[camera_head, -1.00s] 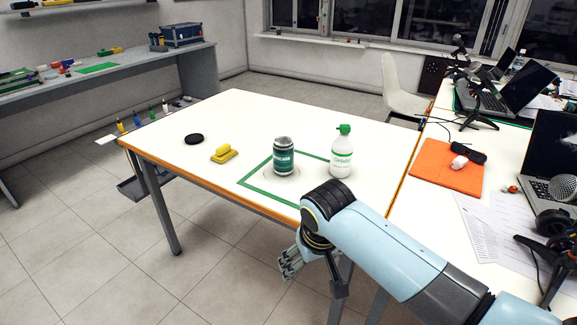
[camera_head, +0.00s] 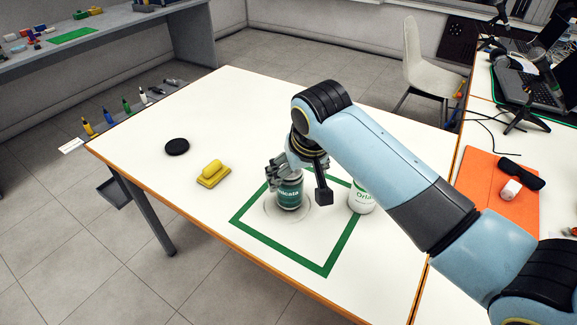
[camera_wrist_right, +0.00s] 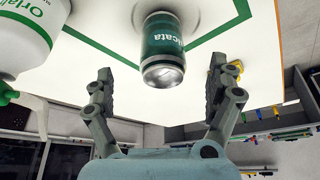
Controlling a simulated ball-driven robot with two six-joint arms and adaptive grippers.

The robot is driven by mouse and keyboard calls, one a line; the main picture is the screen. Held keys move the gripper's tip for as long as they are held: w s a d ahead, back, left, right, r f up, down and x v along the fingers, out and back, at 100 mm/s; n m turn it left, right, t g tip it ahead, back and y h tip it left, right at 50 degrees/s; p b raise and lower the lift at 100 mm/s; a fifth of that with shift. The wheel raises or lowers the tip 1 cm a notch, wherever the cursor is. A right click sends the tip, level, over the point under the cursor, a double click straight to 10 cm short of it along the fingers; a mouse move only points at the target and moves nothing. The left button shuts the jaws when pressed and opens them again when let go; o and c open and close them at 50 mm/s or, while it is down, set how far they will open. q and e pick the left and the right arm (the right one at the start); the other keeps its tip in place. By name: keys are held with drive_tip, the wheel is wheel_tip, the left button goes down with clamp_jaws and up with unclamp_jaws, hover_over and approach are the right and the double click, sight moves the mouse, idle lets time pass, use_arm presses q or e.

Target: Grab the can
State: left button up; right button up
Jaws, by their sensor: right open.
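The green can (camera_head: 290,194) with a silver top stands upright on the white table, inside the green square outline. My right gripper (camera_head: 282,170) is at the can's top in the head view, and its fingers partly cover the can. In the right wrist view the can (camera_wrist_right: 162,48) lies between and just beyond the two spread fingers of my right gripper (camera_wrist_right: 158,90). The fingers are open, with a gap to the can on each side. My left gripper is not in view.
A white bottle (camera_head: 361,198) stands close to the can's right, partly hidden by my right arm. A yellow block-like object (camera_head: 213,174) and a black disc (camera_head: 177,147) lie to the left. The table (camera_head: 200,210) is clear at front left.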

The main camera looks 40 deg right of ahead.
sight(295, 180)
drive_tip(key=x, duration=0.4)
drive_tip(key=shift+w+f+b, duration=0.15)
drive_tip(key=shift+f+b, duration=0.15)
drive_tip(key=shift+b, duration=0.05)
drive_tip(key=x, duration=0.5)
drive_tip(key=shift+w+b, duration=0.3)
drive_tip(key=shift+b, duration=0.05)
drive_tip(key=shift+w+f, duration=0.15)
drive_tip(key=shift+f, duration=0.1)
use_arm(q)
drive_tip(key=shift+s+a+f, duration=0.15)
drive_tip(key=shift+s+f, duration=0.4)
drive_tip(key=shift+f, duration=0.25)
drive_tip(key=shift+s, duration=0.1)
use_arm(e)
drive_tip(key=shift+c, duration=0.4)
drive_tip(key=shift+c, duration=1)
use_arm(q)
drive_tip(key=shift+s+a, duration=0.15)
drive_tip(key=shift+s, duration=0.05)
use_arm(e)
drive_tip(key=shift+r, duration=0.1)
drive_tip(key=c, duration=1.1)
